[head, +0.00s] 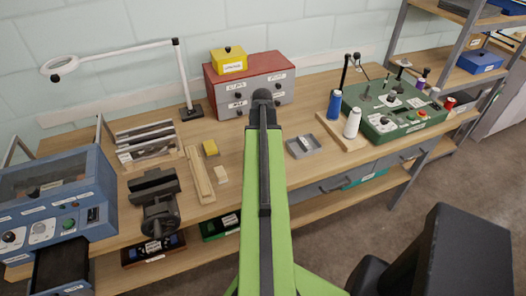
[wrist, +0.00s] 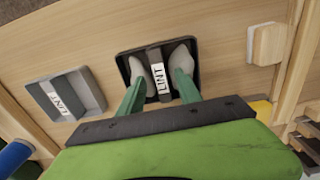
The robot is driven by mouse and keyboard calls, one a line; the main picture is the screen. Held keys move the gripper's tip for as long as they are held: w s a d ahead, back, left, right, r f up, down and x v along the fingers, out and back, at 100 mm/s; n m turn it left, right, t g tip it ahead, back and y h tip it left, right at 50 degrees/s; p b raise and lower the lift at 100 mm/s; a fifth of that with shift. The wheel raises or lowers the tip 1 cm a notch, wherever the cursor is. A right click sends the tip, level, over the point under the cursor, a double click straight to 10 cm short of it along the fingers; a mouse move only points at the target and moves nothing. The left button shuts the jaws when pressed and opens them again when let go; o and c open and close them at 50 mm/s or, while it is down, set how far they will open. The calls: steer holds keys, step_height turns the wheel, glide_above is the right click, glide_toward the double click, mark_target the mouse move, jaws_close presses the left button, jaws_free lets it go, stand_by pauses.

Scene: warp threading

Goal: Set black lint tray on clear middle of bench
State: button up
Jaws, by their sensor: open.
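The black lint tray (wrist: 160,102) lies on the wooden bench (wrist: 100,40) in the wrist view, with a raised middle bar carrying a white LINT label. My gripper (wrist: 159,62) is open, one green finger with a pale tip on each side of that bar, over or inside the tray. I cannot tell whether the tips touch it. A grey tray (wrist: 92,86), also labelled, lies to its left, and shows in the head view (head: 306,152) right of my arm. In the head view my arm hides the black tray and the gripper.
A small wooden block (wrist: 264,44) and a wooden strip (wrist: 297,50) lie right of the black tray. In the head view, a blue spool (head: 334,105) and a white spool (head: 352,123) stand on a board at right. A vise (head: 158,205) stands at left.

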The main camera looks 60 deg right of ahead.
step_height(320, 180, up, 9)
steer(key=p, duration=0.8)
steer(key=shift+r, duration=0.15)
steer(key=w+a+n, duration=0.1)
steer(key=w+a, duration=0.6)
steer(key=a, duration=0.4)
steer(key=w+a+n, duration=0.2)
steer(key=w+a, duration=0.5)
steer(key=a, duration=0.5)
steer(key=w+a+n, duration=0.2)
steer(key=w+a, duration=0.4)
steer(key=a, duration=0.5)
steer(key=shift+w+a, duration=0.15)
steer(key=shift+w, duration=0.25)
steer(key=a+n, duration=0.2)
steer(key=a, duration=1.4)
steer(key=shift+w, duration=0.35)
